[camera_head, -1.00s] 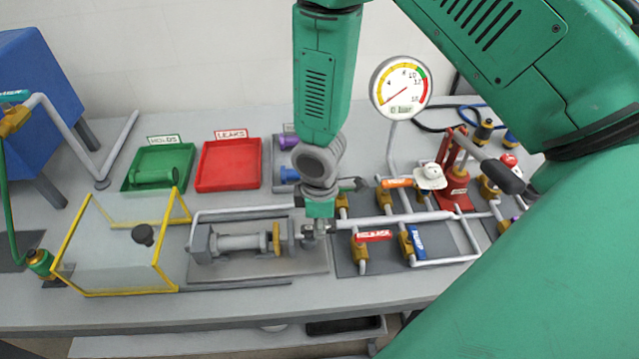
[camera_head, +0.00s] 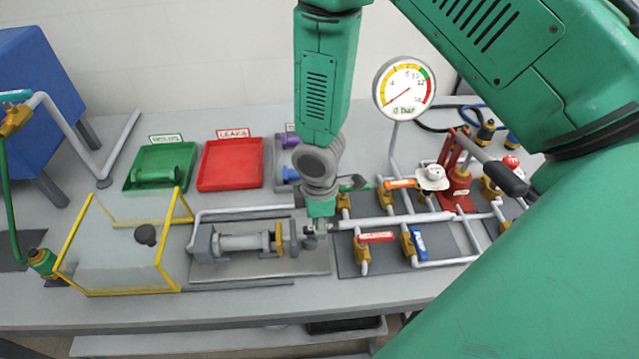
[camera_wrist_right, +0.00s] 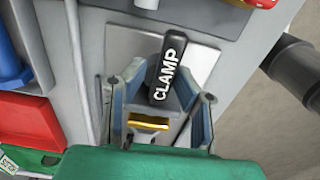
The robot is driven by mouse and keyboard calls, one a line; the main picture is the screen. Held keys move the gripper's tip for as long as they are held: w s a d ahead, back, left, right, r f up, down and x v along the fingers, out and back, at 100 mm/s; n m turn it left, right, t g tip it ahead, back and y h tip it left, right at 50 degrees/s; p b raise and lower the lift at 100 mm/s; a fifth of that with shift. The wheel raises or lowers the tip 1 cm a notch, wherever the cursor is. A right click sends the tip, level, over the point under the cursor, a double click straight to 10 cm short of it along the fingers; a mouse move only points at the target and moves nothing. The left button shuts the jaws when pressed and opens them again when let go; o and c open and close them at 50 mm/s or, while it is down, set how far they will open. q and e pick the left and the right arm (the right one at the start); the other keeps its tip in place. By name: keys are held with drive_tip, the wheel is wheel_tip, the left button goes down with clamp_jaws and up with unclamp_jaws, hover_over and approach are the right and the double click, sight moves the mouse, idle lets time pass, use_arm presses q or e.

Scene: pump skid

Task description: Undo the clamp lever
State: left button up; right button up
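The clamp lever (camera_wrist_right: 170,68) shows in the right wrist view as a black handle with white "CLAMP" lettering, over a light grey plate. My right gripper (camera_wrist_right: 162,108) has its two fingers apart, one on each side of the lever's lower part. I cannot tell whether either finger touches it. In the head view my right gripper (camera_head: 316,236) points down at the right end of the grey cylinder assembly (camera_head: 240,243), beside its brass ring. It hides the lever there. My left gripper is not in view.
A clear yellow-framed guard (camera_head: 115,250) stands left of the cylinder. Pipes and valves with red (camera_head: 376,237) and blue handles lie to the right. A gauge (camera_head: 404,88) reads 0 bar. Green (camera_head: 135,180) and red (camera_head: 230,163) trays sit behind.

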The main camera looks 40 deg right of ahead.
drive_tip(key=shift+r, duration=0.1)
drive_tip(key=shift+r, duration=0.25)
wheel_tip(320, 180, up, 11)
drive_tip(key=shift+r, duration=0.1)
idle(0.3)
